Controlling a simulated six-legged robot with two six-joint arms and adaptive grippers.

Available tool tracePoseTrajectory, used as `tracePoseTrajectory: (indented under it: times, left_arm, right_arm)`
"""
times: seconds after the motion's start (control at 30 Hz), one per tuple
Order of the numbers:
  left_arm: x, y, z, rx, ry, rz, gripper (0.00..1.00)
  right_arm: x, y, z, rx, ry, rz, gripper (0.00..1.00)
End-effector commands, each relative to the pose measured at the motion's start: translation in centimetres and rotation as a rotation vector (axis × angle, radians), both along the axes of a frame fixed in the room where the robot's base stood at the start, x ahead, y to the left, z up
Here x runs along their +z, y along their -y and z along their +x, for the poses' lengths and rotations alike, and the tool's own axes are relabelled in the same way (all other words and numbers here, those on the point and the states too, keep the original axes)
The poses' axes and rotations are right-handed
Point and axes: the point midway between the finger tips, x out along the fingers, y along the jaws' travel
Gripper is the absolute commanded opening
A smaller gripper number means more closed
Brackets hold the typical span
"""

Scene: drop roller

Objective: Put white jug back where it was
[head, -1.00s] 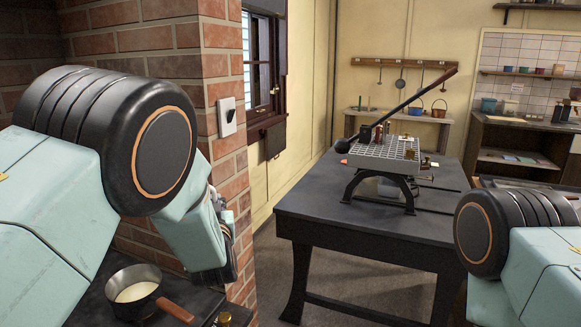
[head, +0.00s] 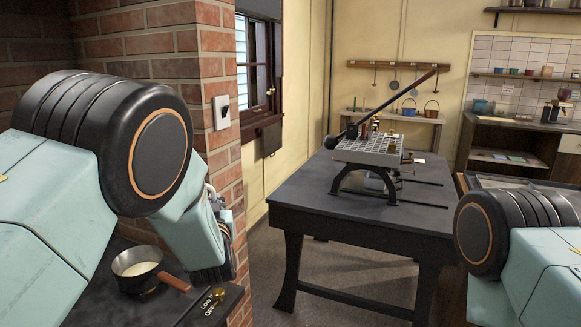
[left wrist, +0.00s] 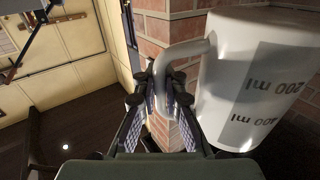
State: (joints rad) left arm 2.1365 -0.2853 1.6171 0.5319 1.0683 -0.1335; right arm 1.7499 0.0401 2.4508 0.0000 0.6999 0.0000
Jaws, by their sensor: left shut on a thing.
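The white jug (left wrist: 255,75) fills the right of the left wrist view, with grey labels reading "200 ml". It looks tilted in that picture. Its handle (left wrist: 165,75) runs between the two fingers of my left gripper (left wrist: 160,105), which is shut on it. In the head view my left gripper (head: 222,235) is partly turned away beside the brick pillar, and the jug is hidden there. My right gripper is out of view; only part of my right arm shows.
A stove top (head: 190,308) with a saucepan (head: 138,268) of pale liquid lies below my left arm. The brick pillar (head: 155,50) is close behind the gripper. A dark table (head: 330,205) carries a gridded device with a long lever (head: 395,103). Open floor lies between.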

Motion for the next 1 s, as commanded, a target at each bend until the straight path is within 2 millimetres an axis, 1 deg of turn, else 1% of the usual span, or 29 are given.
tracePoseTrajectory:
  times: [0.03,0.17,0.37,0.47,0.5,0.7,1.0]
  left_arm:
    - [-1.5,-0.1,-0.5,0.0,-0.002,0.003,0.0]
    - [-4.2,-0.4,-1.7,-0.003,-0.003,0.003,0.0]
    - [-9.0,-0.8,-4.4,-0.013,-0.004,0.003,0.0]
    - [-11.9,-0.9,-6.3,-0.025,-0.006,0.004,0.0]
    - [-13.1,-1.0,-7.1,-0.03,-0.006,0.004,0.0]
    - [-18.6,-1.1,-11.6,-0.066,-0.005,0.004,0.0]
    - [-25.4,-0.8,-18.4,-0.139,-0.005,0.003,0.0]
  right_arm:
    - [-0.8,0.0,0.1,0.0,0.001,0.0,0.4]
    - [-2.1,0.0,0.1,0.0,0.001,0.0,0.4]
    - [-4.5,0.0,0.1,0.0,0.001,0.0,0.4]
    - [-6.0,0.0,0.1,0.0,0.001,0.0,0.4]
    - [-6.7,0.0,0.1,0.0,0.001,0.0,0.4]
    - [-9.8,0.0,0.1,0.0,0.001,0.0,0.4]
    - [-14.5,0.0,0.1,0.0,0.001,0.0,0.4]
